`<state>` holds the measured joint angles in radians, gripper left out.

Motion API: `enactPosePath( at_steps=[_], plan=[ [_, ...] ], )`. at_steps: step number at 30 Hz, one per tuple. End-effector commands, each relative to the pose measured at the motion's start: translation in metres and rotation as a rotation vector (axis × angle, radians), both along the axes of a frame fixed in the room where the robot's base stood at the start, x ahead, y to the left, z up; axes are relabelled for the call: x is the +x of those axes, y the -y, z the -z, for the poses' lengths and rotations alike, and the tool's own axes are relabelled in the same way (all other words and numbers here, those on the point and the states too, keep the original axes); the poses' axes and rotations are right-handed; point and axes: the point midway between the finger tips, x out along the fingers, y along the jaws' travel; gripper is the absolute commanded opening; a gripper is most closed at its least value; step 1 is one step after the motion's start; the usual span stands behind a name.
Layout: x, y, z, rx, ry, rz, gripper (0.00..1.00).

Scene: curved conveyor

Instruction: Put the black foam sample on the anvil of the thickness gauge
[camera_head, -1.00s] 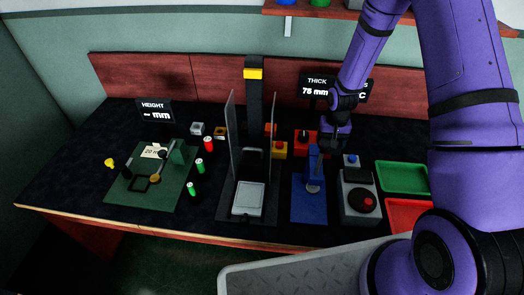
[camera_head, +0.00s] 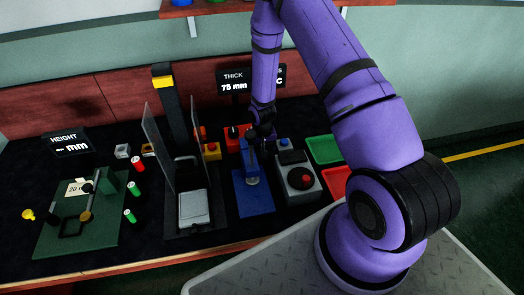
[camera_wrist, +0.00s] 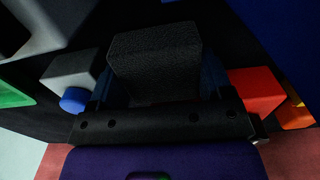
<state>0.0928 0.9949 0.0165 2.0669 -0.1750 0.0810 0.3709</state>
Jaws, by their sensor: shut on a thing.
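The black foam sample (camera_wrist: 155,62) is a dark, rough block, held between the blue fingers of my gripper (camera_wrist: 158,80) in the wrist view. In the head view my gripper (camera_head: 262,138) is over the back of the blue thickness gauge (camera_head: 254,200), near its upright. The foam cannot be made out there against my dark gripper. The round, pale anvil (camera_head: 252,181) shows low on the gauge, in front of my gripper and apart from it. The display behind reads THICK 75 mm (camera_head: 234,82).
A tall frame with grey panels (camera_head: 151,140) stands left. A red box (camera_wrist: 258,90) and a blue-buttoned grey box (camera_wrist: 72,80) flank my gripper.

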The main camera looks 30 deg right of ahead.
Motion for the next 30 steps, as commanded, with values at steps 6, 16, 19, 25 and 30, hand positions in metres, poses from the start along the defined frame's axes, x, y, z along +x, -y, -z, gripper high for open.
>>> enactPosePath(
  at_steps=[6, 16, 19, 25, 30],
  plan=[
    [0.000, 0.000, 0.008, 0.000, 0.000, 0.000, 0.52],
    [0.000, 0.000, 0.010, 0.000, 0.001, 0.000, 0.84],
    [0.000, 0.000, 0.010, 0.000, 0.001, 0.000, 0.84],
    [0.000, 0.000, 0.008, 0.000, 0.001, 0.000, 0.84],
    [0.001, 0.000, -0.008, 0.000, 0.004, 0.000, 0.84]
  ],
)
